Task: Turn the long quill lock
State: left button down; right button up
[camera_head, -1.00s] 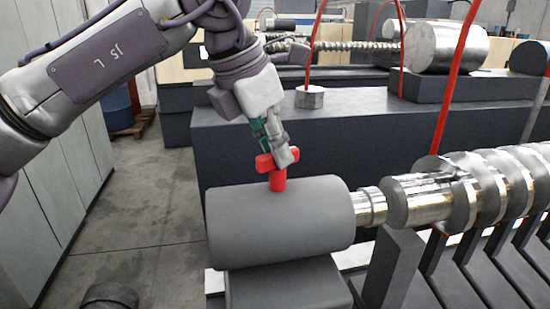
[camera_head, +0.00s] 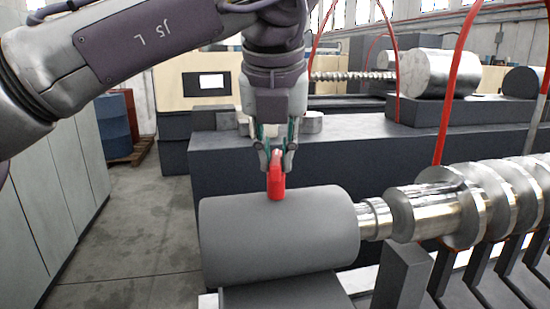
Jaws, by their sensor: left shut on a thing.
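The red lock handle (camera_head: 275,186) stands upright on top of the grey cylinder (camera_head: 280,235). Its top bar now shows nearly end-on, so it looks narrow. My left gripper (camera_head: 276,160) points straight down from above, with its fingers on both sides of the handle's top, shut on it. The cylinder rests on a grey block (camera_head: 285,292) and joins a shiny metal screw shaft (camera_head: 425,213) on its right. My right gripper is not in view.
Grey angled supports (camera_head: 403,270) stand under the screw at the right. A dark bench (camera_head: 350,150) lies behind, with a metal barrel (camera_head: 447,74) and red hoses (camera_head: 448,95). Grey cabinets (camera_head: 45,180) line the left; the floor (camera_head: 140,220) between is clear.

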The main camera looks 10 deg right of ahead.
pick_arm(q)
jog(key=shift+r+n+y, duration=0.1)
jog(key=shift+n+y, duration=0.5)
jog(key=shift+n, duration=1)
jog(key=c, duration=1.1)
grip_release()
jog(key=v, duration=1.2)
jog(key=shift+d, duration=0.1)
